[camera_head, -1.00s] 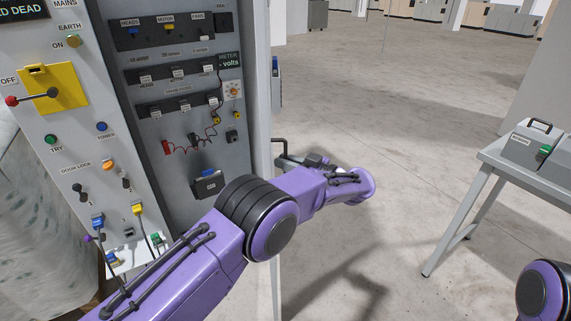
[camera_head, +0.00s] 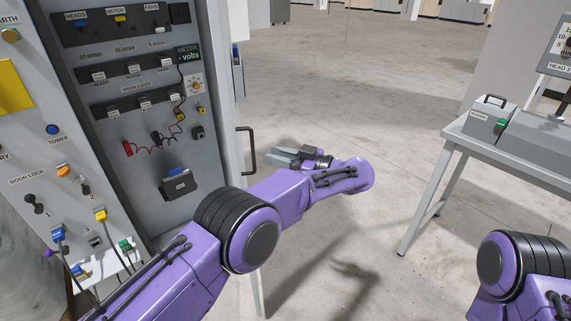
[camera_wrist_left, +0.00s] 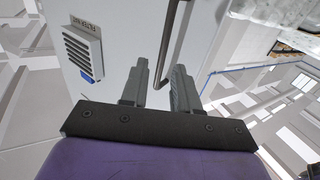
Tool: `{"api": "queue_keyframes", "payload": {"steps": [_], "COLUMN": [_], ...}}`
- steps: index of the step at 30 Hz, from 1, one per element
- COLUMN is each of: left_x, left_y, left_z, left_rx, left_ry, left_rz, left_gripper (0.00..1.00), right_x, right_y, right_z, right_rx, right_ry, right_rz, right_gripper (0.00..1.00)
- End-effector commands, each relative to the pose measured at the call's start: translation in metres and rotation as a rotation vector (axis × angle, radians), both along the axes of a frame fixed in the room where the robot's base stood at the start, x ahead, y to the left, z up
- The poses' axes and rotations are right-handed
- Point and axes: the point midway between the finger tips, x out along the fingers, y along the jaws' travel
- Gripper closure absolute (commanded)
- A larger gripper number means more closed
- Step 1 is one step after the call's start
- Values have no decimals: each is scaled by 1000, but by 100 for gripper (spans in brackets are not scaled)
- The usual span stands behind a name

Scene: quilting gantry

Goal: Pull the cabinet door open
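The cabinet's pale right side (camera_head: 229,100) shows nearly edge-on in the head view. The door's dark bar handle (camera_head: 246,150) sticks out from it to the right. I cannot tell whether the door is ajar. My left gripper (camera_head: 276,158) is open and empty, just right of the handle, pointing at it. In the left wrist view, the handle bar (camera_wrist_left: 177,35) runs down in line with the gap between the spread fingers of this gripper (camera_wrist_left: 160,75). The pale door face (camera_wrist_left: 125,50) lies beyond. My right arm shows at the lower right; its gripper is out of view.
The cabinet's front panel (camera_head: 45,110) carries switches, cables and red leads at left. A vent box (camera_wrist_left: 82,50) is on the pale face in the wrist view. A grey table (camera_head: 455,134) with machines stands at right. The floor between is clear.

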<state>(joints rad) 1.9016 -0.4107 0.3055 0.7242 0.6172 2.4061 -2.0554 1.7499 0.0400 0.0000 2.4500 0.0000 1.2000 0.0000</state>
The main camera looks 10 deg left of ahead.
Motion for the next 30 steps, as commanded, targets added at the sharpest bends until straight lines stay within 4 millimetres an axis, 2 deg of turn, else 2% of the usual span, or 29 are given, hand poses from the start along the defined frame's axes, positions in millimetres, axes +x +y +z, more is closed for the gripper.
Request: {"api": "queue_keyframes", "payload": {"steps": [1, 7, 20, 23, 27, 29, 30], "left_x": [-2, -6, -7, -7, 5, 15, 23], "left_y": [-7, -27, -34, -34, -41, -48, -54], "left_z": [-5, -3, 1, 1, 0, -11, -25], "left_rx": [-6, -3, -1, 2, 53, 103, 130], "left_ry": [-3, 1, -1, -19, -196, -296, -347], "left_rz": [2, 1, 3, -3, -111, -245, -367], "left_gripper": [70, 70, 70, 99, 100, 100, 100], "right_x": [0, 0, 0, 0, 0, 0, 0], "right_y": [0, 0, 0, 0, 0, 0, 0], "right_z": [-8, -17, -19, -19, -19, -19, -19], "right_rx": [0, 0, 0, 0, 0, 0, 0], "right_ry": [0, 0, 0, 0, 0, 0, 0], "right_rz": [0, 0, 0, 0, 0, 0, 0], "right_gripper": [57, 57, 57, 57, 57, 57, 57]}}
